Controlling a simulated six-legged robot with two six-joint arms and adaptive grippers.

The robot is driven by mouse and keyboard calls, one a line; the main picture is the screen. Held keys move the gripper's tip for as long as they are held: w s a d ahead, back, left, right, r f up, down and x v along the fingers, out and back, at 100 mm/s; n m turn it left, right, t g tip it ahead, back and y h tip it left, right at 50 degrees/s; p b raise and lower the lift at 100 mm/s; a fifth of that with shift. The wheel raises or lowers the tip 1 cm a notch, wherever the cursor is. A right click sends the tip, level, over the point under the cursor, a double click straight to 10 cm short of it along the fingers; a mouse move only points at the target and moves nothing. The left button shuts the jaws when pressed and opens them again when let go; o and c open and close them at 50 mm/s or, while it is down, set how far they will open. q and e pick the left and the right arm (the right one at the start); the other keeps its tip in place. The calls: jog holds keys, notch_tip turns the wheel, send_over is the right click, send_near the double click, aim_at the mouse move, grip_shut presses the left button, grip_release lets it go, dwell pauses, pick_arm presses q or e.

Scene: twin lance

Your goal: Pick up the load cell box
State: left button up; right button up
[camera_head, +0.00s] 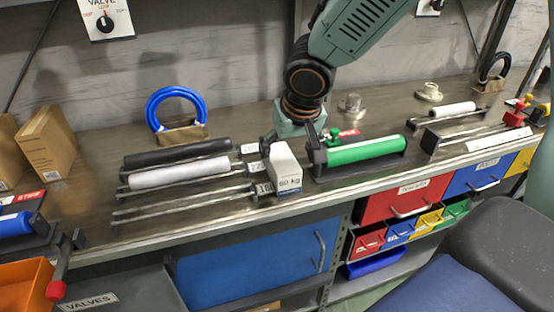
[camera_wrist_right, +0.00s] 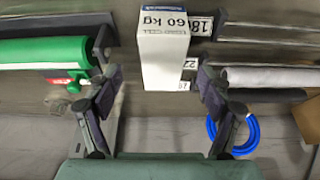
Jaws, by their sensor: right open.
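The load cell box (camera_head: 286,168) is a small white upright box with a dark printed label, standing near the front edge of the bench. In the right wrist view the white box (camera_wrist_right: 164,62) shows a "60 kg" label upside down. My right gripper (camera_head: 290,140) comes down from above and behind it. Its fingers (camera_wrist_right: 155,75) are open, one on each side of the box, with visible gaps in the wrist view. Whether the tips reach the box's depth is hard to tell. My left gripper is not in view.
A green roller (camera_head: 364,150) stands close right of the box. A black roller (camera_head: 178,153) and a white roller (camera_head: 180,173) lie on rails to the left, with number tags beside the box. A blue ring (camera_head: 176,92) stands behind. Drawers (camera_head: 405,198) are below.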

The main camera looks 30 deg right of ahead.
aim_at(283, 160)
jog(key=shift+w+a, duration=0.15)
jog(key=shift+w, duration=0.3)
jog(key=shift+f+b, duration=0.3)
jog(key=shift+f, duration=0.35)
jog(key=b+x, duration=0.1)
jog(key=x, duration=0.4)
jog(key=shift+w+f, duration=0.25)
jog(key=shift+f, duration=0.15)
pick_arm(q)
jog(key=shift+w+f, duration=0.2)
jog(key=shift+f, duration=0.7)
pick_arm(e)
jog(key=shift+d, duration=0.25)
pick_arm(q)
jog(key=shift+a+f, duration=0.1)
pick_arm(e)
jog(key=shift+w+a+f, duration=0.1)
pick_arm(q)
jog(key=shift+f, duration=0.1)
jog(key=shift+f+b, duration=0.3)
jog(key=shift+b, duration=0.2)
pick_arm(e)
jog(key=shift+f, duration=0.2)
